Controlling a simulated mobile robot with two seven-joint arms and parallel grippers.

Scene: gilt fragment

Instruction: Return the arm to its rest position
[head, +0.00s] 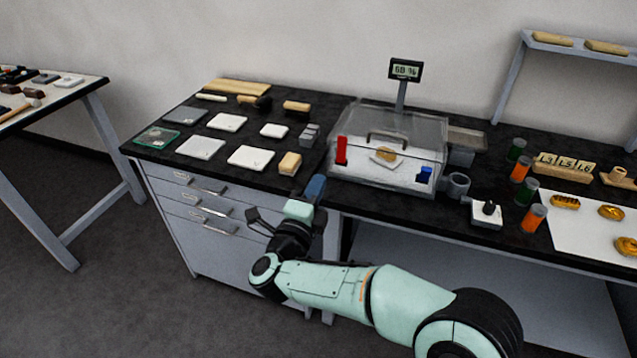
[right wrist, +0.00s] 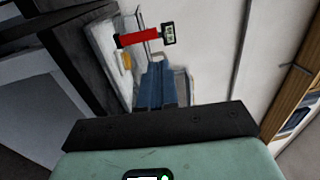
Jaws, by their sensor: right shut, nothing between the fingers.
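My right arm (head: 325,287), pale green with dark joints, reaches in from the lower right in the head view. My right gripper (head: 315,187) has blue fingers and is shut and empty. It is held near the front edge of the dark bench, left of and in front of the clear case. In the right wrist view its blue fingers (right wrist: 157,86) show together with nothing between them. My left gripper is not in view.
A clear lidded case (head: 383,182) holds a gilt piece (head: 386,153), a red block (head: 342,150) and a blue block (head: 424,174). A display (head: 405,70) reads about 60 %. White tiles (head: 250,157) lie left on the dark bench (head: 300,182). Drawers (head: 200,211) are below.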

